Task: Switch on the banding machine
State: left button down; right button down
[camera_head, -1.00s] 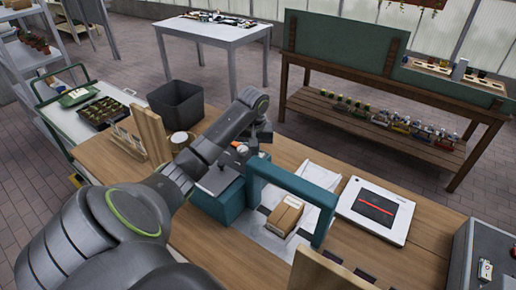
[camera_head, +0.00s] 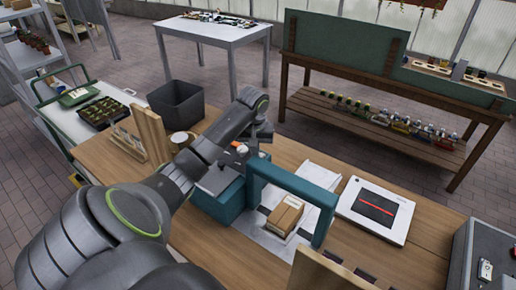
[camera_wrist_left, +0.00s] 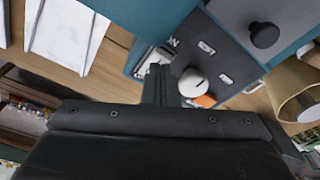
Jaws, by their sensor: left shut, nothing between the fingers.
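The banding machine (camera_head: 222,207) is a teal body with a teal arch (camera_head: 290,181) on the wooden workbench. A cardboard box (camera_head: 285,214) sits under the arch. The machine's dark top panel (camera_wrist_left: 222,60) shows in the left wrist view. My left gripper (camera_wrist_left: 158,84) is shut and empty, over the panel, just left of the white knob in the wrist view. I cannot tell whether it touches the knob. My right gripper is not in view.
A white device with a red line (camera_head: 375,209) lies right of the arch. A wooden holder (camera_head: 150,133), a round container (camera_head: 181,141) and a dark bin (camera_head: 177,103) stand to the left. A grey box (camera_head: 480,258) is at the front right.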

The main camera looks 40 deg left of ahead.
pick_arm(q)
jog(key=shift+f, duration=0.9)
dwell(0.3)
notch_tip(320, 180, up, 3)
jog(key=p, duration=0.3)
notch_tip(320, 180, up, 2)
jog(key=shift+p, duration=0.7)
jog(key=shift+r, duration=1.05)
